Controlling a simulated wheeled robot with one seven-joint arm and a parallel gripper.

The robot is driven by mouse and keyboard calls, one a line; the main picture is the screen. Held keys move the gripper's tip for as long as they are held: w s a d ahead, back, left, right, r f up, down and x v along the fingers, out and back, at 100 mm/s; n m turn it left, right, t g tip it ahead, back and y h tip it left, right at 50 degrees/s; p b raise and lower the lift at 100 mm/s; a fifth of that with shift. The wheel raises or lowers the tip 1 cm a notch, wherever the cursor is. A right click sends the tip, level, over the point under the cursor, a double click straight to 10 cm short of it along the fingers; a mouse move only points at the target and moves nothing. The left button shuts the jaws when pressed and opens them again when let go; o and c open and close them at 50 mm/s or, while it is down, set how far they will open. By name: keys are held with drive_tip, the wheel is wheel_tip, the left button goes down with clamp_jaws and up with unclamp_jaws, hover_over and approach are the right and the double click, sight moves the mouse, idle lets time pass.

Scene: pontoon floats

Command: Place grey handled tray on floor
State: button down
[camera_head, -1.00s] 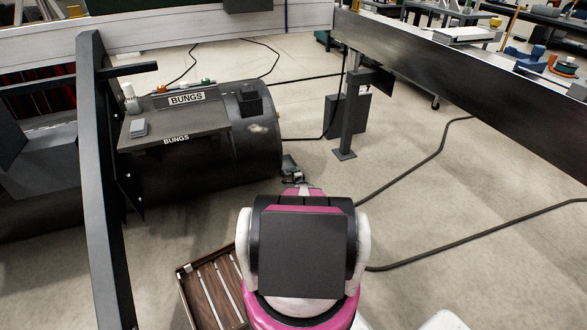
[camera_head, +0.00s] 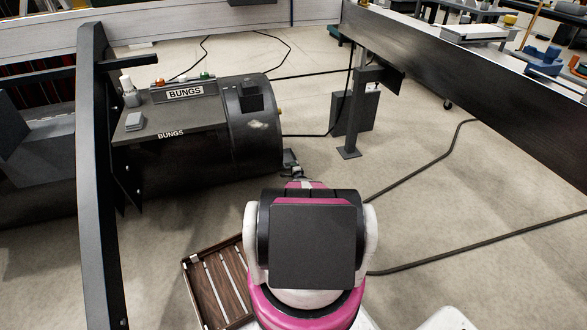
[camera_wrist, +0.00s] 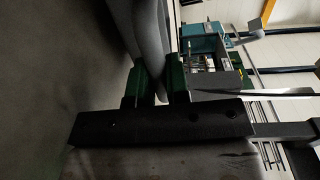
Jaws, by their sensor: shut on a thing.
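In the wrist view my gripper (camera_wrist: 156,72) has its green fingers closed on a smooth, rounded grey thing (camera_wrist: 150,35). Only part of this thing shows, so I cannot tell its full shape or whether it is the grey handled tray. In the head view my pink and white arm hides most of the gripper; a small dark tip shows beyond it, near the right end of the black float. No whole grey handled tray is clearly visible. The pale floor (camera_head: 420,220) is open right of my arm.
A black float (camera_head: 255,125) carries a grey shelf labelled BUNGS (camera_head: 205,115) with small bottles and stoppers. A brown slatted wooden tray (camera_head: 190,262) lies on the floor left of my arm. A dark post (camera_head: 100,170), a floor stand (camera_head: 349,152) and cables (camera_head: 430,260) are nearby.

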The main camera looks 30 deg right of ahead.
drive_tip(key=shift+f, duration=0.5)
drive_tip(key=c, duration=1.1)
unclamp_jaws()
drive_tip(key=shift+r, duration=0.1)
